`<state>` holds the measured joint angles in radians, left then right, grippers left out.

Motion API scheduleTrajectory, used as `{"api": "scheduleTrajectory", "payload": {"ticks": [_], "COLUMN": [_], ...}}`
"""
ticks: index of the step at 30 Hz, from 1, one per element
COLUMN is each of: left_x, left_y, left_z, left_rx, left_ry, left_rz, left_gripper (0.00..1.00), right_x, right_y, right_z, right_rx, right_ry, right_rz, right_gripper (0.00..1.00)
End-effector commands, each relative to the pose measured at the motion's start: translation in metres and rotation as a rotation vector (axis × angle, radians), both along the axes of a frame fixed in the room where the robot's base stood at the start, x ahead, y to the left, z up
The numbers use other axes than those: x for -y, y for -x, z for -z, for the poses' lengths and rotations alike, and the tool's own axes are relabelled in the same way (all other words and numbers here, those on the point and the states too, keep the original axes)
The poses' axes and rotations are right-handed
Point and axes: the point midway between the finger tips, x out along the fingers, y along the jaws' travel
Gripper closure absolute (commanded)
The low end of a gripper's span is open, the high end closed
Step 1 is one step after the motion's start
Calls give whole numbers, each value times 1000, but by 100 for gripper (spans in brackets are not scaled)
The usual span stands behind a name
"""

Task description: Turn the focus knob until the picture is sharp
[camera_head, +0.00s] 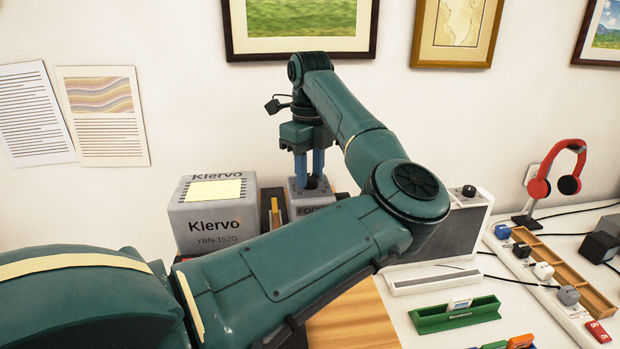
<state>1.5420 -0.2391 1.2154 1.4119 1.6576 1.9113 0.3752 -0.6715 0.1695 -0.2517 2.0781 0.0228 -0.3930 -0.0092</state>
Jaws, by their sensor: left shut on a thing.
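My left gripper (309,178) points straight down over a small grey box (303,197) whose front label begins "FOC"; the rest is hidden by my left arm. The blue fingers are shut on the knob on top of this box, and the knob itself is mostly hidden between them. My right gripper is not in view.
My left arm covers the table's middle. To the right are a grey speaker-like box (463,228), a green tray (455,315), red headphones (557,180) on a stand, and a power strip (540,275) with several plugs. Framed prints (300,45) hang behind.

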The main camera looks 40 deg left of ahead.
Motion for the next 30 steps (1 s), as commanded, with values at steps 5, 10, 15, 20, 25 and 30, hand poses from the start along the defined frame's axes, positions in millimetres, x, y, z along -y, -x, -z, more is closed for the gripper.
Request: {"api": "scheduleTrajectory", "payload": {"ticks": [5,10,15,20,25,30], "left_x": [-1,-1,-1,-1,-1,-1], "left_y": [0,0,0,0,0,0], "left_z": [0,-1,-1,-2,-2,-2], "left_rx": [4,4,5,5,5,5], "left_ry": [-5,-5,-4,-5,-6,-6], "left_rz": [-168,-330,-491,-633,-763,-861], "left_gripper": [92,92,92,92,92,92], "right_x": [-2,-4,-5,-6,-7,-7], "right_y": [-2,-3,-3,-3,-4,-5], "right_z": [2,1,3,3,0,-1], "right_rx": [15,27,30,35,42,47], "right_ry": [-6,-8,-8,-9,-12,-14], "right_rz": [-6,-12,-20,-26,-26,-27], "right_gripper": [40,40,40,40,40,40]}}
